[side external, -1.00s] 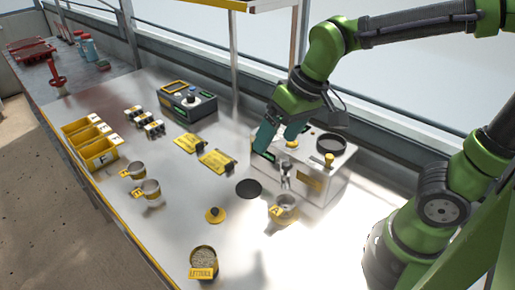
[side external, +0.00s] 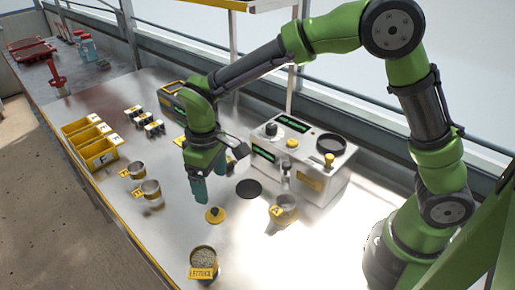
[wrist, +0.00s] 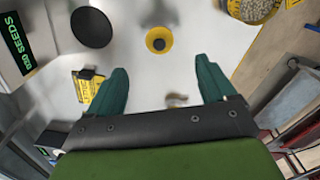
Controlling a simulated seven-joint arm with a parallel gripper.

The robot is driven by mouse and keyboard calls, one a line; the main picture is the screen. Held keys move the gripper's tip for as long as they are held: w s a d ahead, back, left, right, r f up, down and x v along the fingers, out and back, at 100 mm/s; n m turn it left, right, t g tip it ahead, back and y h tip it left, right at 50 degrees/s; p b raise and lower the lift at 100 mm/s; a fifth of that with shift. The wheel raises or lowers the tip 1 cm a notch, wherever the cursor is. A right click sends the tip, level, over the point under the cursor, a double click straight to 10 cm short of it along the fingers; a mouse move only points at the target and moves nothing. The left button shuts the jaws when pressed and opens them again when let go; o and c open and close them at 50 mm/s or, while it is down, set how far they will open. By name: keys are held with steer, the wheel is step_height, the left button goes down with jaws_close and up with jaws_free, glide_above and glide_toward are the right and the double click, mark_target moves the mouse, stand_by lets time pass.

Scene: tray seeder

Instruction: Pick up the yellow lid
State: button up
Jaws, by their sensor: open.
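The yellow lid (side external: 215,215) is a small round disc with a dark knob, lying flat on the metal table. In the wrist view the lid (wrist: 159,40) shows beyond the fingertips, roughly centred between them. My gripper (side external: 209,188) is above the table, just behind and slightly left of the lid in the side view, with its teal fingers pointing down. In the wrist view my gripper (wrist: 163,82) has its two fingers wide apart with nothing between them.
A black disc (side external: 248,188) lies behind the lid. A cup marked A (side external: 284,210) stands to the right, beside the white machine (side external: 318,170). A seed-filled LETTUCE cup (side external: 203,263) stands in front. Yellow bins (side external: 100,155) and two cups are at the left.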

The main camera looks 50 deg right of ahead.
mark_target(215, 210)
steer(key=f, duration=1)
steer(key=shift+w+f, duration=0.15)
steer(key=shift+w, duration=0.05)
steer(key=c, duration=1.1)
